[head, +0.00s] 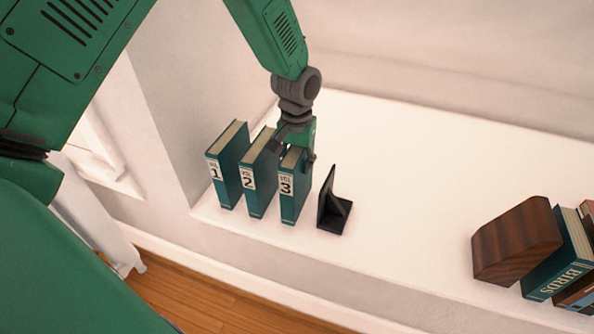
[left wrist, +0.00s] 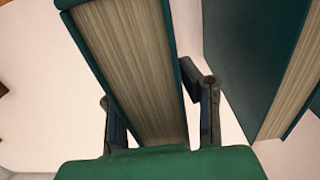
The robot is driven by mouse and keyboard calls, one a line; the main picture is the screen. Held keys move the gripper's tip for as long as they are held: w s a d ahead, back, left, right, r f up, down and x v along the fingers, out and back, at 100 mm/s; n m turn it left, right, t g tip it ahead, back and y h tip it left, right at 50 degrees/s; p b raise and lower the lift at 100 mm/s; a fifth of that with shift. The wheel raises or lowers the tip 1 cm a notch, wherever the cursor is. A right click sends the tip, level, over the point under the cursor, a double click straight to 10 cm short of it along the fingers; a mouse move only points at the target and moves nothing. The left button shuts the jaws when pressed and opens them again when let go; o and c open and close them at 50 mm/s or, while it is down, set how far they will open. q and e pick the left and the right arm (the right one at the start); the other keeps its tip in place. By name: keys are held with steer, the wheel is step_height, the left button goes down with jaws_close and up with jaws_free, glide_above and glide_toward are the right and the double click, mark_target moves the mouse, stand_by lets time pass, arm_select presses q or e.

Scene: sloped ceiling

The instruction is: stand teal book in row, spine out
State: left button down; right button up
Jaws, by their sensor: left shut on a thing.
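The teal book marked 3 (head: 292,187) stands upright on the white ledge, its labelled spine facing out. Teal books marked 1 (head: 226,175) and 2 (head: 257,180) stand to its left with narrow gaps between them. My left gripper (head: 295,155) is at the top rear of book 3, shut on it. In the left wrist view the fingers (left wrist: 160,115) lie on both sides of the book's pale page block (left wrist: 135,65), with the neighbouring teal book (left wrist: 262,60) apart at the right. My right gripper is not in view.
A black bookend (head: 333,205) stands just right of book 3, with a small gap. A wooden block (head: 515,242) and other books (head: 562,262) stand at the far right. The ledge between (head: 415,190) is clear. A wall borders the ledge at left.

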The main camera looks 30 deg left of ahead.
arm_select(q)
steer(key=shift+a+f, duration=0.45)
steer(key=shift+f, duration=0.4)
steer(key=c, duration=1.1)
jaws_free()
steer(key=shift+a+f, duration=0.1)
steer(key=shift+a, duration=0.05)
step_height(320, 180, up, 12)
steer(key=p, duration=0.4)
steer(key=shift+f, duration=0.2)
steer(key=shift+d+r, duration=0.25)
steer(key=shift+r, duration=0.1)
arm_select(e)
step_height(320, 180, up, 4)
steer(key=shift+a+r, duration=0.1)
arm_select(q)
steer(key=shift+a+f, duration=0.1)
steer(key=shift+a, duration=0.05)
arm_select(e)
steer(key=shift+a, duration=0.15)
